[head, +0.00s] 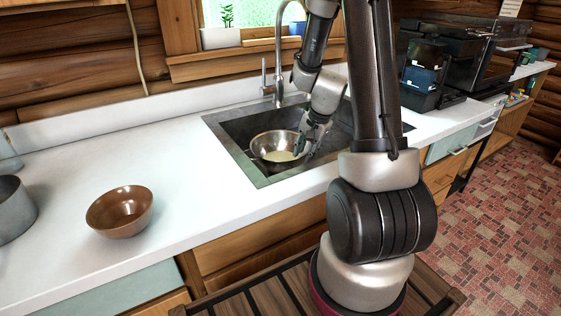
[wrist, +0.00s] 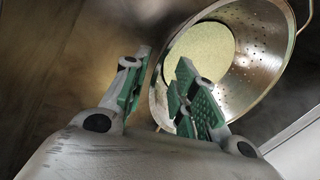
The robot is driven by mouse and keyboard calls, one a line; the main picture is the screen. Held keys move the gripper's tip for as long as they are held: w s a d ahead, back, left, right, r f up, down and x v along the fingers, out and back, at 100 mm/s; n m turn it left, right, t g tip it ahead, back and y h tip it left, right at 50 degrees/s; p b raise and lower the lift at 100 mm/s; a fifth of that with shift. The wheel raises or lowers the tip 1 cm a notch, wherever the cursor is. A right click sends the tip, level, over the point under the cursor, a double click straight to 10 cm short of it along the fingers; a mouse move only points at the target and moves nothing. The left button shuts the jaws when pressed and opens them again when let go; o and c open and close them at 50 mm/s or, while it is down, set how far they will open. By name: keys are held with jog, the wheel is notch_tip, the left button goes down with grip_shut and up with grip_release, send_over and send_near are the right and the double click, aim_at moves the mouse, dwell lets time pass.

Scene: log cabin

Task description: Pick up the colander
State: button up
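The colander (head: 274,146) is a round metal bowl with small holes and side handles. It sits in the left part of the grey sink, and it fills the upper right of the wrist view (wrist: 262,62). My gripper (head: 318,130) is at the colander's right rim. In the wrist view, one green-padded finger is outside the colander wall and the other is inside the bowl, with the rim between my gripper's fingertips (wrist: 160,72). A gap shows between the fingers. I cannot tell whether either pad touches the wall.
The sink (head: 228,150) has raised metal edges around the colander. A faucet (head: 279,60) stands behind it. A brown bowl (head: 120,212) and a grey pot (head: 14,208) are on the white counter to the left. Dark appliances (head: 470,50) stand at the right. The counter between bowl and sink is clear.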

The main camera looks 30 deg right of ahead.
jog(key=shift+x, duration=1.5)
grip_shut()
jog(key=shift+r, duration=0.1)
notch_tip(320, 180, up, 10)
